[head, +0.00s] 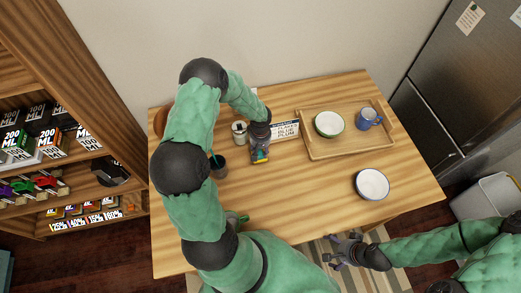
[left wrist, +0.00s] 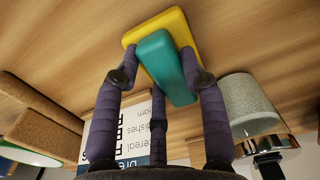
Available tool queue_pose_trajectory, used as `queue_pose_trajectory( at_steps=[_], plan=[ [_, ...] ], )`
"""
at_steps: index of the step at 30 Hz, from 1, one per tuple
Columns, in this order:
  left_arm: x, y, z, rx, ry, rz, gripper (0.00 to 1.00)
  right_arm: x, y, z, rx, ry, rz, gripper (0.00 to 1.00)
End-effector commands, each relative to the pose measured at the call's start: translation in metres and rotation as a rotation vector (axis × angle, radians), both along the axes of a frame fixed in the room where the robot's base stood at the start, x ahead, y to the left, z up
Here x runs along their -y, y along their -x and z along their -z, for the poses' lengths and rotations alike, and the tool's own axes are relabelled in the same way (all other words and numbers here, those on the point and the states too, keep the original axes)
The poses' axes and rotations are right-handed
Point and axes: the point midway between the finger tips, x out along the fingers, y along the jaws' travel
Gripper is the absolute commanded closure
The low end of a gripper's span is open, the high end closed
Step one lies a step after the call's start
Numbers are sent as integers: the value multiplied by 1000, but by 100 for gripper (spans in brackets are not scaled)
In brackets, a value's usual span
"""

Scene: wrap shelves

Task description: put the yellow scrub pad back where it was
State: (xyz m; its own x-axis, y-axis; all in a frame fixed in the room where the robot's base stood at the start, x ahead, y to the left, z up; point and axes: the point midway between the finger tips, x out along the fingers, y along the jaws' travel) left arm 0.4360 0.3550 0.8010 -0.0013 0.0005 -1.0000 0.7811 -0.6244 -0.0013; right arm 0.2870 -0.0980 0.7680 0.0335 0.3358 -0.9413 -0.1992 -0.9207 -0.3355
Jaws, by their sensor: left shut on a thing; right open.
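The yellow scrub pad (left wrist: 176,24) is in the left wrist view, at the fingertips of my left gripper (left wrist: 160,58). A teal block (left wrist: 168,68) lies against its near face; I cannot tell if the two are one piece. The fingers are shut on the pad from both sides. In the head view my left gripper (head: 260,143) is over the table's middle, with the pad mostly hidden under it and a bit of teal showing. The pad is at or close to the tabletop; contact is unclear. My right gripper (head: 345,248) is open and empty by the front edge.
A wooden tray (head: 325,151) holds a green-rimmed bowl (head: 329,123) and a blue mug (head: 368,118). A white bowl (head: 372,184) is front right. The front middle is clear.

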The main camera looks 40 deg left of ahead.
Motion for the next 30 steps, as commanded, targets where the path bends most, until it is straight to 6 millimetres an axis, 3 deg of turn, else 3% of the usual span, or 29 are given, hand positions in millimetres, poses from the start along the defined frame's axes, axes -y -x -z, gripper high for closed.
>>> queue_pose_trajectory(
  at_steps=[8,9,11,24,30],
  plan=[
    [0,0,4,-1,-1,0,84,0,0,5,0,0,0,4],
    [0,0,3,-1,0,0,47,0,0,4,0,0,0,4],
    [0,0,2,-1,0,0,35,0,0,4,0,0,0,4],
    [0,0,-2,-1,0,0,35,0,0,-1,0,0,0,4],
    [-1,-1,-33,4,-2,-1,35,0,0,-7,0,0,0,4]
  ],
)
